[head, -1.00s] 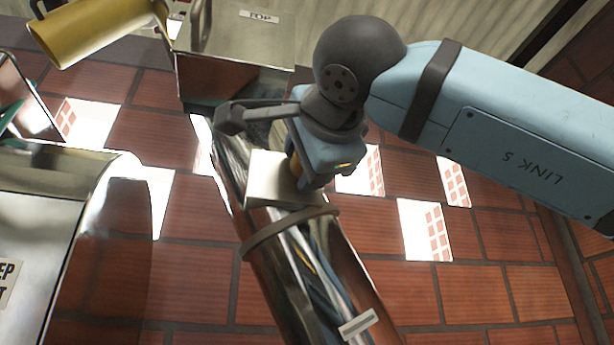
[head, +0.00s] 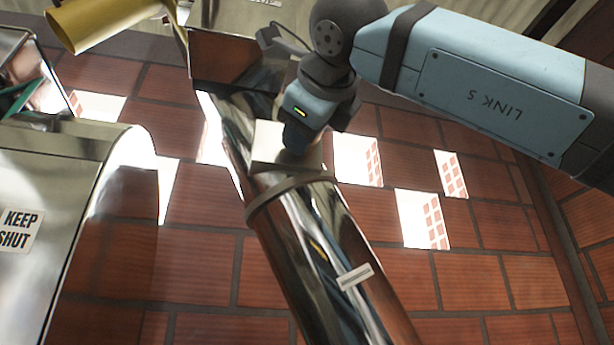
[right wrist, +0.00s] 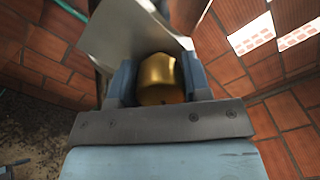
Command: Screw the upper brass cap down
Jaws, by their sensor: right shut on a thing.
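The upper brass cap (right wrist: 160,80) shows in the right wrist view as a rounded gold piece between the two fingers of my right gripper (right wrist: 158,85). The gripper is shut on it. In the head view my right gripper (head: 297,138) is at the pale square plate (head: 270,143) on the slanting shiny metal tube (head: 318,262), and it hides the cap there. I cannot tell how far down the cap sits. My left gripper is not in view.
A metal hopper (head: 232,58) stands at the tube's top, with a yellow cylinder (head: 105,20) to its left. A metal housing labelled KEEP SHUT (head: 50,265) is at the left. Brick wall or floor (head: 490,285) lies behind, with bright patches.

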